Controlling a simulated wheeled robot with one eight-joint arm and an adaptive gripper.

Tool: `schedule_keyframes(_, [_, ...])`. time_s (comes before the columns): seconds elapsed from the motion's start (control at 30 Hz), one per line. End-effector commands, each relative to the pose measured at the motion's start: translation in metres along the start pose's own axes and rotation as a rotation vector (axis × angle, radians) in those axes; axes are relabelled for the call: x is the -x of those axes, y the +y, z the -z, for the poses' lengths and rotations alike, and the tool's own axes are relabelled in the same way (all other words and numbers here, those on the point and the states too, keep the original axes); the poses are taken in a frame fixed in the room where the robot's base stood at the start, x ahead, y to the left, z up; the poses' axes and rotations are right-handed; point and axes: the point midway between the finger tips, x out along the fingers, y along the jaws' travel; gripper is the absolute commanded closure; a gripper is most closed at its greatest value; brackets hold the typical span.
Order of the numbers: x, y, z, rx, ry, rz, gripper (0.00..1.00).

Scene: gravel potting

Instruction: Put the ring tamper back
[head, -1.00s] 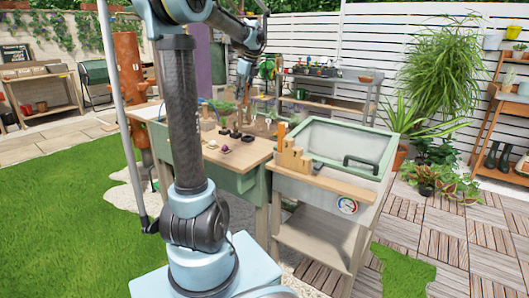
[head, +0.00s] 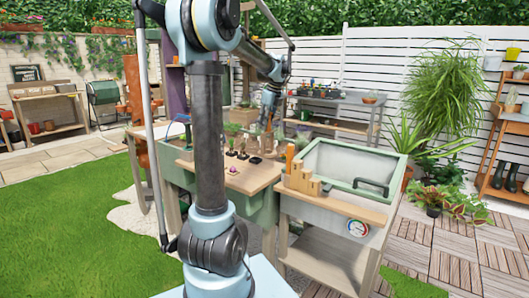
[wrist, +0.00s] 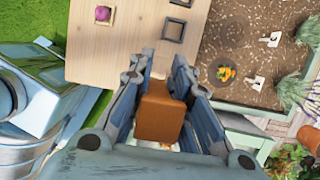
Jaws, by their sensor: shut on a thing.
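My gripper (wrist: 160,100) is shut on a brown, block-like piece, which I take to be the handle of the ring tamper (wrist: 160,112). Its lower part is hidden in the wrist view. In the head view my gripper (head: 268,112) is above the back right of the wooden worktop (head: 262,178), and what it holds is too small to make out. A stepped wooden rack (head: 300,180) stands on the front ledge of the sink unit, right of the worktop.
Small dark square frames (wrist: 173,31) and a purple item (wrist: 103,14) lie on the worktop. A brown soil bed (wrist: 235,60) with plants lies beside it in the wrist view. Grass (head: 70,220) is open at left.

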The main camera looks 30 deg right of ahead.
Motion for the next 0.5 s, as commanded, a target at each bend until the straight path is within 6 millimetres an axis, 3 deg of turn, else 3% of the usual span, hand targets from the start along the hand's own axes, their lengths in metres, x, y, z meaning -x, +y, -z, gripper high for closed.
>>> schedule_keyframes(0.1, [-0.018, 0.000, 0.005, 0.001, 0.000, 0.000, 1.00])
schedule_keyframes(0.5, [-0.051, 0.000, 0.015, 0.001, 0.000, 0.000, 1.00])
